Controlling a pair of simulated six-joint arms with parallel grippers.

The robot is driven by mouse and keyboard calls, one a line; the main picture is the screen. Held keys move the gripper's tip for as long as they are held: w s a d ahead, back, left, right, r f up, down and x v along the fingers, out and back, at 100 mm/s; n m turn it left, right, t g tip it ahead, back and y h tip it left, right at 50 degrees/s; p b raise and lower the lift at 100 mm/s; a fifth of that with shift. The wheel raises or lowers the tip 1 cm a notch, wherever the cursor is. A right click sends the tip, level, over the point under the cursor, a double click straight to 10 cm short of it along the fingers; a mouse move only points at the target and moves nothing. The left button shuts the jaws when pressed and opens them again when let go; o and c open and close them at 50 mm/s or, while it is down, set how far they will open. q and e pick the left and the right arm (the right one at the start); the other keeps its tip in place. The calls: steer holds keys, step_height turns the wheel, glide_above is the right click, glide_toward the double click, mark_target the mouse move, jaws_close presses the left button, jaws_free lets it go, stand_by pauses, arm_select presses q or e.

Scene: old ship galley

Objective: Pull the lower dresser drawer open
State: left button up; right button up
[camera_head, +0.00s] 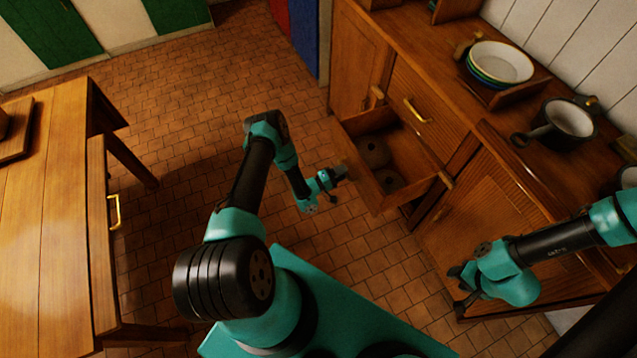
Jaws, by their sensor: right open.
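The wooden dresser (455,120) stands on the right. Its lower drawer (420,198) is pulled out, and two dark round things (374,151) lie inside it. My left gripper (340,172) is at the outer face of the drawer front, at the side facing the open floor. The drawer's handle is hidden there, and I cannot tell whether the fingers are closed around it. My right gripper (460,287) is open and empty, in front of the dresser's lower cupboard door (480,215). The upper drawer, with a brass handle (417,111), is shut.
Stacked bowls (502,62) in a wooden rack and a dark-handled pan (570,118) stand on the dresser top. A wooden table (45,230) with a brass-handled drawer (114,212) is at the left. The tiled floor (200,90) between is clear.

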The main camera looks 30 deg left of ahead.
arm_select(q)
steer(key=v, duration=1.6)
steer(key=w+d+r+m+g+y, duration=0.5)
steer(key=d+r+g, duration=0.1)
steer(key=r+g, duration=0.2)
steer(key=s+d+r+m+g+y, duration=0.1)
steer(key=s+d+r+m+g, duration=0.1)
steer(key=s+r, duration=0.4)
steer(key=s+d+r+m+g+y, duration=0.1)
steer(key=s+d+r+m+g, duration=0.1)
steer(key=s+d+r+g, duration=0.3)
steer(key=s+r+g, duration=0.1)
steer(key=s+r, duration=0.1)
steer(key=s, duration=0.2)
steer(key=shift+s+d, duration=0.15)
steer(key=shift+d, duration=0.1)
